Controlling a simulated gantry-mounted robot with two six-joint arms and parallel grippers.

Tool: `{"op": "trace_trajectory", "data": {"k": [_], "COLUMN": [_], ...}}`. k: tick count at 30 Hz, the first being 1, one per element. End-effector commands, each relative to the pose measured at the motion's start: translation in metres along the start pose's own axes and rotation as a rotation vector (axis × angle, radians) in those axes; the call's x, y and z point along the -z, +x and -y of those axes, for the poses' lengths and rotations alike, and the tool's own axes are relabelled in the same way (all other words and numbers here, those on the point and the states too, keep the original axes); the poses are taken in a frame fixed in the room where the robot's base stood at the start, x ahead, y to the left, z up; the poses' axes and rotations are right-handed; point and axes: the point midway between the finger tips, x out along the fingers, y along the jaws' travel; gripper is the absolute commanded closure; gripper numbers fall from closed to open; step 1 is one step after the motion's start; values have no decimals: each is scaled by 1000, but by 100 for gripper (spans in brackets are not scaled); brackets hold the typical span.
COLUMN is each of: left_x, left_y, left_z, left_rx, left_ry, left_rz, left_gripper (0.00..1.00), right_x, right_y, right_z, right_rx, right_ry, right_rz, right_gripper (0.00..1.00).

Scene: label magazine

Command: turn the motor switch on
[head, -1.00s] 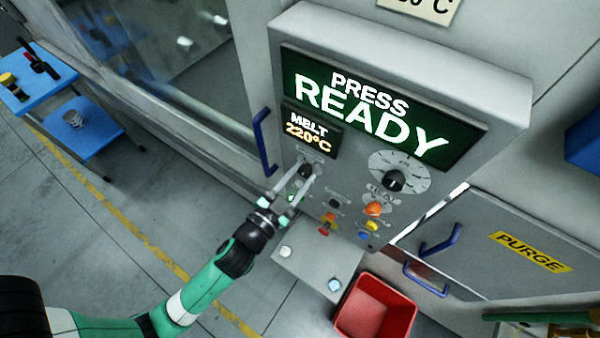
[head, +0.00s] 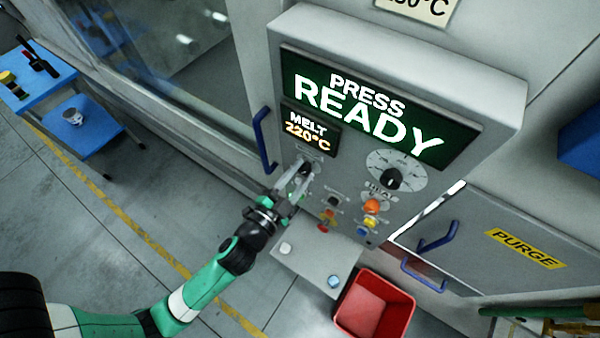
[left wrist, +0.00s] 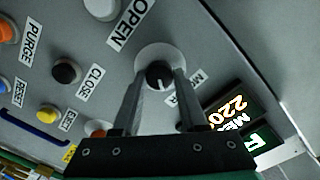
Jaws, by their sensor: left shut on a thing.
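The motor switch is a round black knob (left wrist: 159,74) with a white pointer mark, set on a pale round plate on the grey press panel (head: 350,185). In the left wrist view its mark points toward the bottom of the picture, and a partly hidden label starting "MO" (left wrist: 197,80) sits beside it. My left gripper (left wrist: 160,78) has one finger on each side of the knob and is shut on it. In the head view the left gripper (head: 303,170) reaches the panel below the melt display and mostly covers the knob. My right gripper is not in view.
The lit display (head: 365,105) reads PRESS READY, with a melt display (head: 308,132) below. A heat dial (head: 391,178) and several coloured buttons sit to the right of the switch. A blue handle (head: 263,140) stands close on the left; a red bin (head: 375,305) is below.

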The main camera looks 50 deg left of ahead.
Motion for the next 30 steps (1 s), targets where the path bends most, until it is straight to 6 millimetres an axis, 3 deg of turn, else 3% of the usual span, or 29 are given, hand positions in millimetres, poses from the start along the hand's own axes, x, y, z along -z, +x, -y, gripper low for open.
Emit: {"op": "trace_trajectory", "data": {"k": [2, 3, 8, 20, 30], "left_x": [0, 0, 0, -1, -4], "left_y": [0, 0, 0, -10, -86], "left_z": [0, 0, 0, -2, -6], "left_rx": [0, 0, 0, -3, -6], "left_ry": [2, 1, 0, 0, 1], "left_rz": [-1, -1, -1, -1, -4], "left_gripper": [100, 56, 28, 28, 28], "right_x": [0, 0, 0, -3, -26], "right_y": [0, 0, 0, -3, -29], "right_z": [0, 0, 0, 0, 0], "right_rx": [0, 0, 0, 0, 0], "right_ry": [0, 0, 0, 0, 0], "right_rz": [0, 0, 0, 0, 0], "right_gripper": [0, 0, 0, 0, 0]}}
